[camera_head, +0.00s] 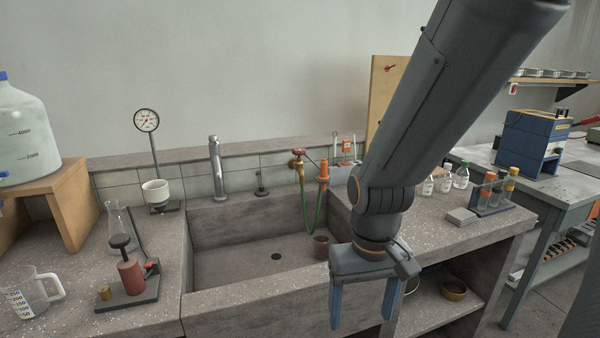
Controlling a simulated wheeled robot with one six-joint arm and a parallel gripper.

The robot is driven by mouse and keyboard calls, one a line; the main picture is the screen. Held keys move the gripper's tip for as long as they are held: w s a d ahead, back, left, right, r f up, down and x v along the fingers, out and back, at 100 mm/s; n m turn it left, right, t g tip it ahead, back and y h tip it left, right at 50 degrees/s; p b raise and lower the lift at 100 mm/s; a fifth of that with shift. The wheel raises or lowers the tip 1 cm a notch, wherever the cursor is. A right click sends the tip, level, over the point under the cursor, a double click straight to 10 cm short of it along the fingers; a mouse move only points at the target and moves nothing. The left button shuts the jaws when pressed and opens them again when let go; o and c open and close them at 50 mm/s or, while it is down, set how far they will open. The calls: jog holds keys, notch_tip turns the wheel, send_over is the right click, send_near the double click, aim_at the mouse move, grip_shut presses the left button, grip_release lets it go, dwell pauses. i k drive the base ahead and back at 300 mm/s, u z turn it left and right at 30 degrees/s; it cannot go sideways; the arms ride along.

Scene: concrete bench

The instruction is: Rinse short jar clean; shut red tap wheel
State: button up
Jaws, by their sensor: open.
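A small brown jar (321,248) sits in the right part of the concrete sink, partly behind my arm's wrist. I cannot tell whether it is clean. A brass tap (300,171) with a red wheel (298,152) stands at the sink's back right. A green hose (309,218) loops down into the sink below an orange fitting (323,171). I see no clear water stream. My gripper (363,312) points down in front of the sink's right front edge, open and empty, nearer to me than the jar and tap.
The sink (235,307) has a drain (276,256) and a grey faucet (216,168). A red pump stand (131,278), a flask (119,228) and a measuring jug (32,292) crowd the left counter. Bottles (461,177) and a tube rack (490,197) stand at right. The sink's middle is clear.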

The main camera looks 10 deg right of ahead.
aim_at(298, 151)
jog(key=u, duration=0.25)
jog(key=i, duration=0.9)
jog(key=u, duration=0.55)
